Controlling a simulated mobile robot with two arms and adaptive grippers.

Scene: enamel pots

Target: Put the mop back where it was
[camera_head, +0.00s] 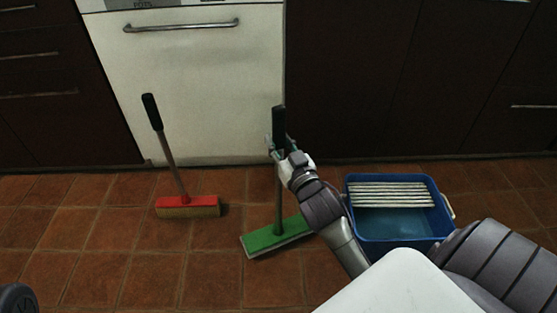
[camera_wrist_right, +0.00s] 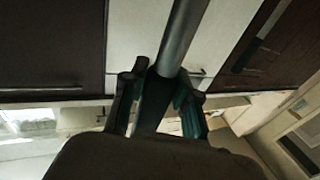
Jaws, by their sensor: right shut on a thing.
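The mop with a flat green head (camera_head: 278,236) and a dark grip stands nearly upright left of the blue bucket. I cannot tell whether its head touches the floor. In the right wrist view the handle (camera_wrist_right: 183,38) runs up from between the fingers of my right gripper (camera_wrist_right: 158,92). My left gripper does not show.
A red broom (camera_head: 188,203) with pale bristles stands tilted to the left, its handle near the white cabinet front (camera_head: 195,85). The blue bucket (camera_head: 352,208) with a slatted rack (camera_head: 392,194) and water stands on the right. Tiled floor between broom and mop is clear.

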